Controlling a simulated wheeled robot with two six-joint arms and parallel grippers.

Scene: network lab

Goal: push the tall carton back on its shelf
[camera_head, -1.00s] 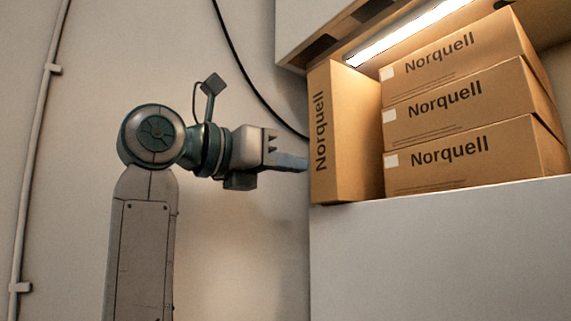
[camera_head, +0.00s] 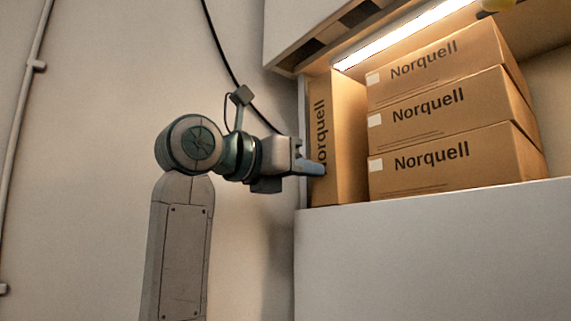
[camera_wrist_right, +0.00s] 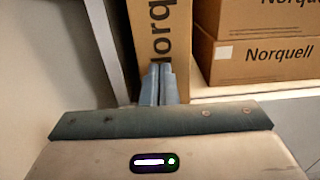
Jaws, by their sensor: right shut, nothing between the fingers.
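The tall carton (camera_head: 349,140) is brown and stands upright at the left end of the lit shelf (camera_head: 430,195), with "Norquell" printed vertically on its narrow face. My right gripper (camera_head: 322,169) is shut and empty. Its fingertips lie against or just in front of that printed face, hiding part of the lettering; contact cannot be told for certain. In the right wrist view, the shut fingers (camera_wrist_right: 161,70) point at the lower part of the carton (camera_wrist_right: 152,22) and overlap its print. My left gripper is not in view.
Several flat Norquell cartons (camera_head: 418,163) are stacked right of the tall one. A pale side panel (camera_wrist_right: 105,40) runs close on its left. A cabinet (camera_head: 320,30) and light strip (camera_head: 405,35) hang above. A small yellowish thing (camera_head: 496,5) shows at the top edge.

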